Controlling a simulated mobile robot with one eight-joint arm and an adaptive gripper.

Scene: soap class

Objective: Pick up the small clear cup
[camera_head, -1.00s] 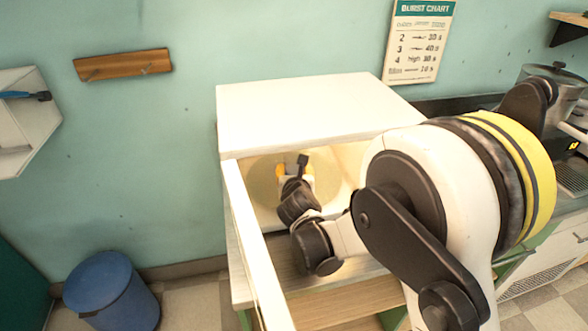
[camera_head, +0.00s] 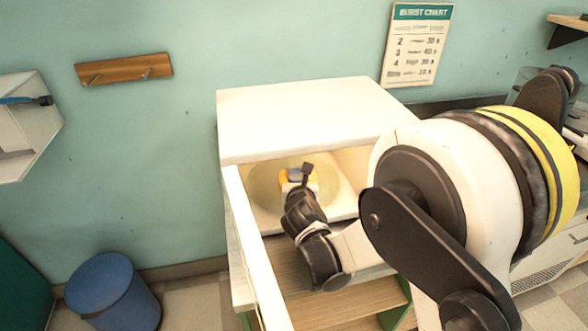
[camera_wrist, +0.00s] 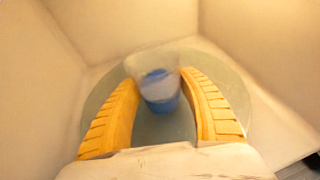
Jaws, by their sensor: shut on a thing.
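The small clear cup (camera_wrist: 159,88) shows in the wrist view, see-through with blue in its lower part. It sits between the two yellow ribbed fingers of my gripper (camera_wrist: 162,95), which are shut on it near their tips. Below and around it is a round pale greenish plate (camera_wrist: 236,88) on the floor of the white box-like cabinet. In the head view my gripper (camera_head: 296,178) reaches inside the open cabinet (camera_head: 295,115). The cup cannot be made out in the head view. I cannot tell whether the cup touches the plate.
Cabinet walls (camera_wrist: 95,30) stand close around my gripper. An open door (camera_head: 255,250) is at the left of the opening. A blue bin (camera_head: 110,290) stands on the floor at left. A counter with appliances is at right, partly behind my arm.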

